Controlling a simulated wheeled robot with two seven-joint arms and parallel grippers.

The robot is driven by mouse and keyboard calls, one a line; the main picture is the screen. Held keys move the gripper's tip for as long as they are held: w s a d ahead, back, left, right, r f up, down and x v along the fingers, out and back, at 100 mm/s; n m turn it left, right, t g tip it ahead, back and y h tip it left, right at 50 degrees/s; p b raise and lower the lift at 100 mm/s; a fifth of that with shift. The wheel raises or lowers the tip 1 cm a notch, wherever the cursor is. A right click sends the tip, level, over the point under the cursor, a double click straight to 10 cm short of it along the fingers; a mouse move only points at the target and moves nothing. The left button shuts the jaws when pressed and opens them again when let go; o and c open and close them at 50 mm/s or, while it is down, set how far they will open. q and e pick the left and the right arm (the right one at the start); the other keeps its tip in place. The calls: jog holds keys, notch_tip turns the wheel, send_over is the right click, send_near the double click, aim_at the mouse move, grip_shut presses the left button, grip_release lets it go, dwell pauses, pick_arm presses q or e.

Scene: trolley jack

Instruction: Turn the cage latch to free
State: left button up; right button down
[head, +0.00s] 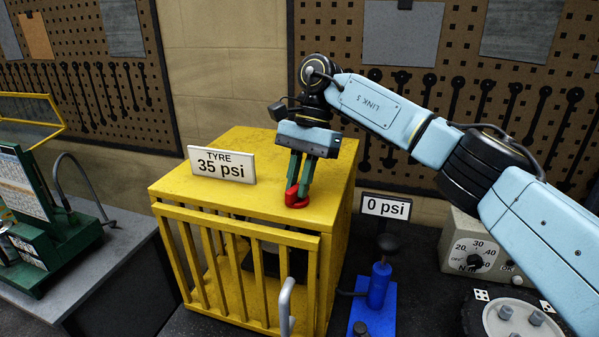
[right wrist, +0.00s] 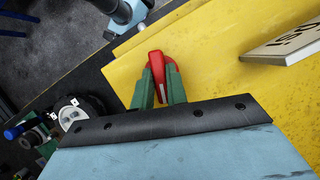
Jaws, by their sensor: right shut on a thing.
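The yellow cage (head: 190,178) stands in the middle of the head view, with its barred front (head: 205,275) facing me. The red cage latch (head: 296,198) sits on top of the cage near its front right edge. My right gripper (head: 299,186) reaches down from above, and its green fingers are shut on the red latch. In the right wrist view the latch (right wrist: 155,66) shows between the two fingers (right wrist: 157,88), its rounded end sticking out beyond them. The fingers hide part of the latch. My left gripper is not in view.
A "TYRE 35 psi" sign (head: 222,165) stands on the cage top, left of the latch. Right of the cage are a "0 psi" sign (head: 386,207), a blue pump (head: 378,288) and a dial box (head: 476,250). A grey handle (head: 286,305) rises before the cage.

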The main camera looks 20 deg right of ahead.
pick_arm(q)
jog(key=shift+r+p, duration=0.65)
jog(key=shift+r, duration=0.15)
pick_arm(e)
jog(key=shift+a+n+g+h, duration=0.1)
jog(key=shift+n+g+h, duration=0.35)
jog(key=shift+n, duration=1.15)
jog(key=c, duration=1.4)
grip_release()
jog(key=shift+r, duration=0.1)
